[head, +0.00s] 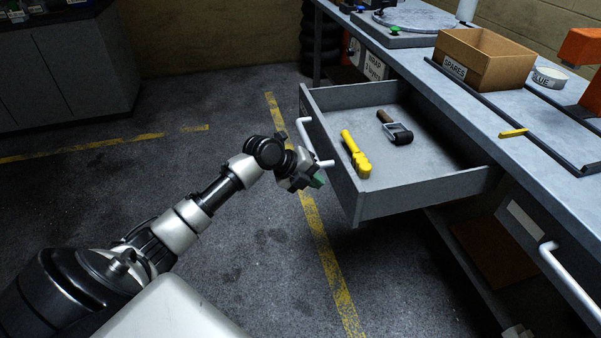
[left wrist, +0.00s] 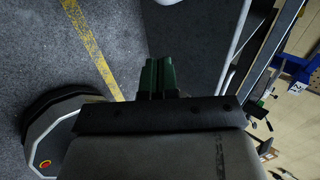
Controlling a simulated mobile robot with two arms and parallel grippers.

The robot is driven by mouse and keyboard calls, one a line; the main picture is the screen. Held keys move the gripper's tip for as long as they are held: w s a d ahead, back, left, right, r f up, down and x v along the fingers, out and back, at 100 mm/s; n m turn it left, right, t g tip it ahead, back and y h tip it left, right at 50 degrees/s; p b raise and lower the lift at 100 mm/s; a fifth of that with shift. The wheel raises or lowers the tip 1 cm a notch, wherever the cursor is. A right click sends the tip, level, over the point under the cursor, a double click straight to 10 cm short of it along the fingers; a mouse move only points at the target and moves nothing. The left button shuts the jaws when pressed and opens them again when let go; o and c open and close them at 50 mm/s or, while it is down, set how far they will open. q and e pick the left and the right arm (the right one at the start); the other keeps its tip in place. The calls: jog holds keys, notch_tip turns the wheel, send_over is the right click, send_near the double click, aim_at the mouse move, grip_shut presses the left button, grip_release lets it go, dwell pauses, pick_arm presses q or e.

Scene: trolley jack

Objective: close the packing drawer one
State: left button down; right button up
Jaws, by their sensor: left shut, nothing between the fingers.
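A grey drawer (head: 443,184) stands pulled out from the workbench in the head view. A white bar handle (head: 309,138) is on its front panel. My right gripper is not in view.
The workbench top (head: 505,105) holds a cardboard SPARES box (head: 484,60), a tape roll (head: 549,77) and a turntable (head: 415,18). A second white handle (head: 568,285) is at lower right. The floor (head: 240,110) left of the drawer is clear, with yellow lines.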

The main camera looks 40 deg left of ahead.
aim_at(341, 182)
pick_arm(q)
jog(key=shift+w+d+f, duration=0.2)
jog(key=shift+w+d, duration=1.25)
jog(key=shift+w, duration=0.25)
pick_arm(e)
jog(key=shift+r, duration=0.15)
